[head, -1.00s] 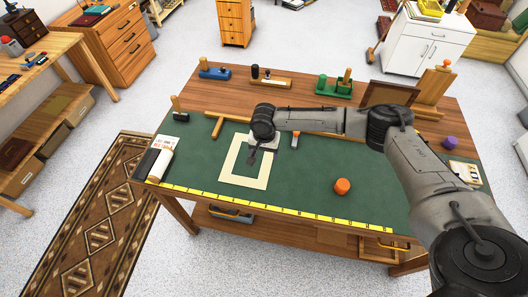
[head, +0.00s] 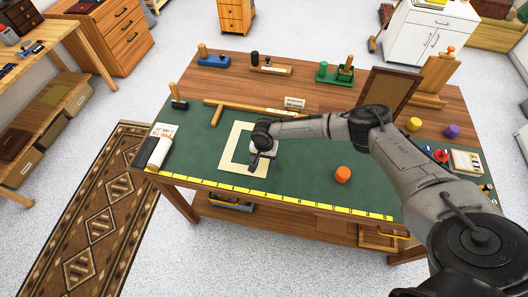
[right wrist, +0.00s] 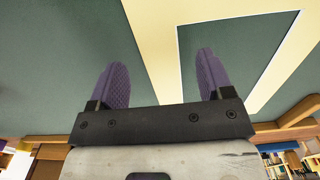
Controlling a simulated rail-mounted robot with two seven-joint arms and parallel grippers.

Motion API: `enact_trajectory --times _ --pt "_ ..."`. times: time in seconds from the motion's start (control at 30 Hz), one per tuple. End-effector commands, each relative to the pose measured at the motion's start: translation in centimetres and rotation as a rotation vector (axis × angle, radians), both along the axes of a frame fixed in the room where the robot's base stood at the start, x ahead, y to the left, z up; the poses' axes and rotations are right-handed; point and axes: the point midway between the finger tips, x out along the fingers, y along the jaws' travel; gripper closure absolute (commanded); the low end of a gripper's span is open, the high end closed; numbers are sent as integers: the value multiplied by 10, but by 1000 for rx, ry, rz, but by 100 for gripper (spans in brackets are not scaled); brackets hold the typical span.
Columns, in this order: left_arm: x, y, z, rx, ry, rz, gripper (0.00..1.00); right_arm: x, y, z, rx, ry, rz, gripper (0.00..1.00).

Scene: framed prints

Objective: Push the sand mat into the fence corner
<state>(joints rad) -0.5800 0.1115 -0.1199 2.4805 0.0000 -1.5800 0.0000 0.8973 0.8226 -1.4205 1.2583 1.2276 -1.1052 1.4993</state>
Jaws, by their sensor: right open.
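The sand mat (head: 230,148) is a flat cream frame with an open middle, lying on the green table surface. The fence (head: 218,116) is two wooden strips meeting in a corner beyond the mat, with green surface between them and it. My right gripper (head: 261,165) is open, low over the mat's right side and near right corner, hiding part of it. In the right wrist view, cream mat (right wrist: 151,45) shows between the two purple fingers. I cannot tell whether they touch it. My left gripper is not in view.
An orange cylinder (head: 342,174) stands right of the mat. A yellow ruler (head: 270,196) runs along the front edge. A black-and-white roller (head: 158,152) and a card lie at the left. Blue, green and wooden tools stand along the back. A brown framed panel (head: 388,92) stands behind my arm.

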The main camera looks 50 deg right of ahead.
Motion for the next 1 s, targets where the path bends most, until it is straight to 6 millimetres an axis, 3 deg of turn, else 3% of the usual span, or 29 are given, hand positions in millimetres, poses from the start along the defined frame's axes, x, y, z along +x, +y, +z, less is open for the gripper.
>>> enact_trajectory --times 0.2,0.63,1.0 --pt "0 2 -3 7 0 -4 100 0 0 -15 1 1 -1 27" --pt "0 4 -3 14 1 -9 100 0 0 -18 0 0 -1 28" --pt "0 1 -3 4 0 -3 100 0 0 -18 0 0 -1 63"
